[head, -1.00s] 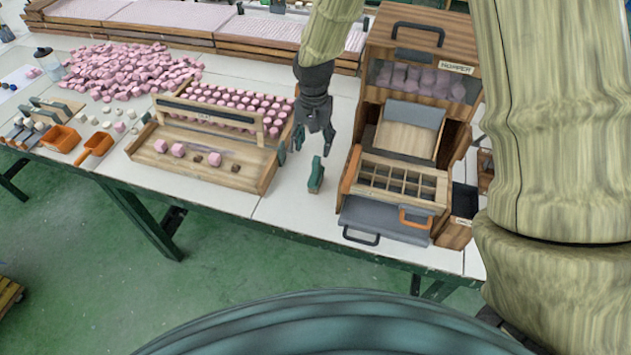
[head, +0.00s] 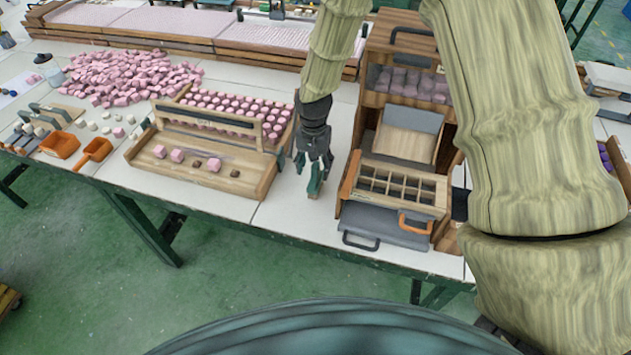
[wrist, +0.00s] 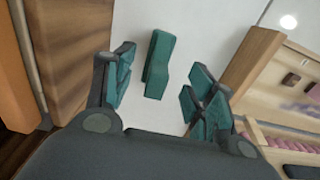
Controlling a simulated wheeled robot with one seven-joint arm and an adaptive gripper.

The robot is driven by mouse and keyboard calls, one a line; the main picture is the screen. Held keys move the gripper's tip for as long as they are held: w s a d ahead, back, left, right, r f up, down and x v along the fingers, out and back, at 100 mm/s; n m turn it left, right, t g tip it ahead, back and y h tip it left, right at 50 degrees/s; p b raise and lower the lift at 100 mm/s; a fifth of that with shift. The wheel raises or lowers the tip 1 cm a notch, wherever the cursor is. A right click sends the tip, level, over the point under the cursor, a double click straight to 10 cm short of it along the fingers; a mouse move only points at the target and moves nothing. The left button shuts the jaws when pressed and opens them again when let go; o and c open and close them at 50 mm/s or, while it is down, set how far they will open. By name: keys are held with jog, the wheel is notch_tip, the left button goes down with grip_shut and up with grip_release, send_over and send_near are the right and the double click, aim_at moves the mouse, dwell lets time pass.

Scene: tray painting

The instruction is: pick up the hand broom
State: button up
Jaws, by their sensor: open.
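The hand broom, a small dark green piece, stands on the white table between the wooden tray and the wooden cabinet. In the head view the hand broom (head: 314,188) is partly hidden by my gripper (head: 309,168), which hangs over it pointing down. In the wrist view the hand broom (wrist: 157,65) lies between the two spread green-padded fingers of my gripper (wrist: 162,92), with a gap on each side. My gripper is open and holds nothing. Contact with the broom is not visible.
The wooden tray (head: 200,178) with pink and brown cubes stands close on the left. The hopper cabinet (head: 401,42) with its slotted wooden tray and grey drawer (head: 385,226) stands close on the right. White table (head: 290,215) is bare in front of the broom.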

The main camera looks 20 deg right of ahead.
aim_at(315, 175)
jog(key=shift+w+d+f+p, duration=0.15)
jog(key=shift+f+p, duration=0.3)
jog(key=shift+f, duration=0.25)
jog(key=shift+d+f+p, duration=0.1)
jog(key=shift+f+p, duration=0.3)
jog(key=shift+f, duration=1.4)
grip_shut()
jog(key=shift+r, duration=0.1)
jog(key=shift+r+b, duration=0.4)
jog(key=shift+r, duration=0.5)
jog(key=s+a+r+b, duration=0.3)
jog(key=s+a+b, duration=0.2)
jog(key=s, duration=0.8)
jog(key=a, duration=0.3)
jog(key=shift+s+a, duration=0.15)
jog(key=shift+s, duration=0.2)
